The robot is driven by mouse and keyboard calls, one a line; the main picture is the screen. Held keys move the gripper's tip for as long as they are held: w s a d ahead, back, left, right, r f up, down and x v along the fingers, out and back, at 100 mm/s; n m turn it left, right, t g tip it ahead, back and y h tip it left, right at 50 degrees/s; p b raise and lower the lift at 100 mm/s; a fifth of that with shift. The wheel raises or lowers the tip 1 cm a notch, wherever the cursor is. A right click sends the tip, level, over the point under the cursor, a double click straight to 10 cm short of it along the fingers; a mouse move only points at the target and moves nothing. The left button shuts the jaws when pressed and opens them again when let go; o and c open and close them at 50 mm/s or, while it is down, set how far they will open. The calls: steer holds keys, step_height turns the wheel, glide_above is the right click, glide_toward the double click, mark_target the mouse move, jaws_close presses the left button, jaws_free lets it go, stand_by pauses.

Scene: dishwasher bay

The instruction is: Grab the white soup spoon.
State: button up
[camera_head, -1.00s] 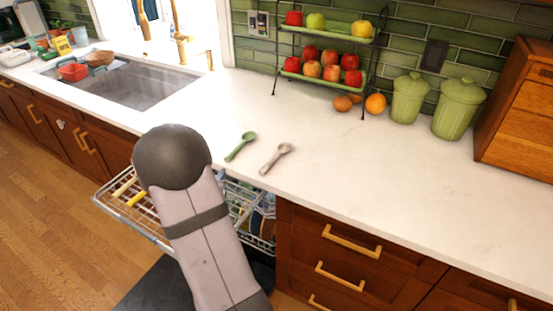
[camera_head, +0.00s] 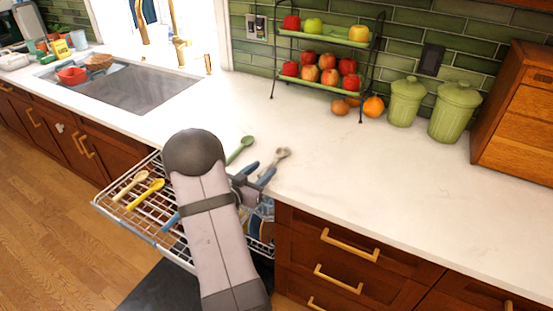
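The white soup spoon (camera_head: 282,154) lies on the counter near its front edge, bowl pointing away from me. It looks greyish-white. My gripper (camera_head: 259,172) is at the counter edge by the spoon's handle end. Its two blue-tipped fingers are apart, with a gap between them. The lower part of the handle is partly hidden by the fingers, and I cannot tell whether it lies between them. A green spoon (camera_head: 240,149) lies to the left on the counter, its lower part hidden behind my arm.
The pulled-out dishwasher rack (camera_head: 150,236) below the counter holds a yellow spoon (camera_head: 146,193) and a tan spoon (camera_head: 129,186). A fruit stand (camera_head: 318,86) and green canisters (camera_head: 405,101) stand at the back. The counter (camera_head: 400,165) right of the spoon is clear.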

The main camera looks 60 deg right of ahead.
mark_target(272, 162)
steer(key=shift+s+d+f+p, duration=0.15)
steer(key=shift+d+p, duration=0.3)
steer(key=shift+d, duration=0.6)
steer(key=shift+s+d+p, duration=0.1)
steer(key=shift+d+p, duration=0.35)
steer(key=shift+d, duration=0.55)
steer(key=shift+d+f, duration=0.25)
steer(key=shift+d, duration=0.4)
jaws_close()
